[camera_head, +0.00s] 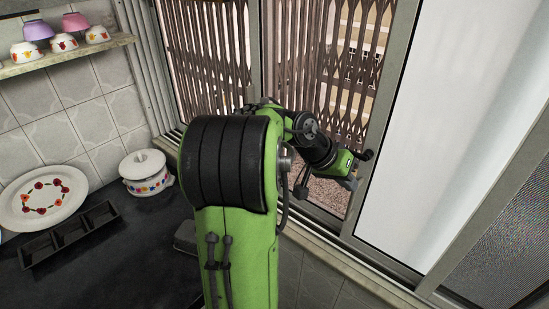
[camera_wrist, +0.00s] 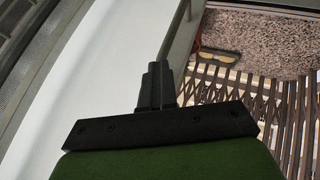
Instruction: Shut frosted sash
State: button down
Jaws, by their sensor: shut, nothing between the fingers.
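The frosted sash (camera_head: 440,120) is a white pane in a grey metal frame at the right of the head view. An open gap lies to its left, with the brown folding grille (camera_head: 330,80) showing behind it. The sash also fills the left and middle of the wrist view (camera_wrist: 105,80). My gripper (camera_head: 366,155) is at the sash's left frame edge in the head view. In the wrist view its dark fingers (camera_wrist: 157,72) are together and empty, close to the sash's frame edge. I cannot tell whether they touch it.
The window track and sill (camera_head: 370,262) run below the sash. At the left, a dark counter holds a white lidded pot (camera_head: 146,173), a flowered plate (camera_head: 42,198) and a black divided tray (camera_head: 70,240). Bowls (camera_head: 64,43) stand on a shelf above.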

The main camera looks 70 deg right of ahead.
jog(key=s+a+b, duration=0.1)
jog(key=s+a, duration=0.2)
jog(key=s, duration=0.5)
jog(key=s+a+b, duration=0.2)
jog(key=s+a, duration=0.2)
jog(key=s, duration=0.5)
jog(key=shift+w+d, duration=0.1)
jog(key=shift+w, duration=0.05)
